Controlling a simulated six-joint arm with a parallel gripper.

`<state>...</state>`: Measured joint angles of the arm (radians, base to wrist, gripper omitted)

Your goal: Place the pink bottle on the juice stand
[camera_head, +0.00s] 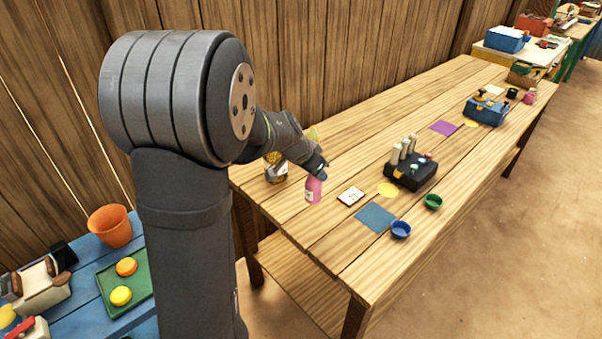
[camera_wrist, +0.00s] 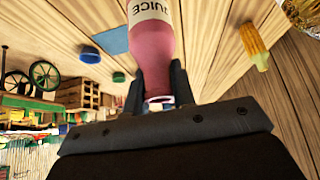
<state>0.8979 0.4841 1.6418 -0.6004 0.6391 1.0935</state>
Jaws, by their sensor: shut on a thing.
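The pink bottle (camera_head: 314,190) is upright in the head view, at the near left part of the long wooden table. In the wrist view the bottle (camera_wrist: 152,50) shows a white label reading JUICE. My gripper (camera_head: 319,174) is shut on it, with a finger on each side in the wrist view (camera_wrist: 156,92). I cannot tell whether its base touches the table. No stand is clearly marked for juice. A dark rack (camera_head: 411,175) with cream bottles and coloured knobs stands to the right, and a white card (camera_head: 351,196) lies beside the bottle.
A blue mat (camera_head: 375,217), a yellow disc (camera_head: 387,190), a blue bowl (camera_head: 401,230) and a green bowl (camera_head: 433,201) are near the rack. A yellow corn cob (camera_wrist: 255,47) lies near the bottle.

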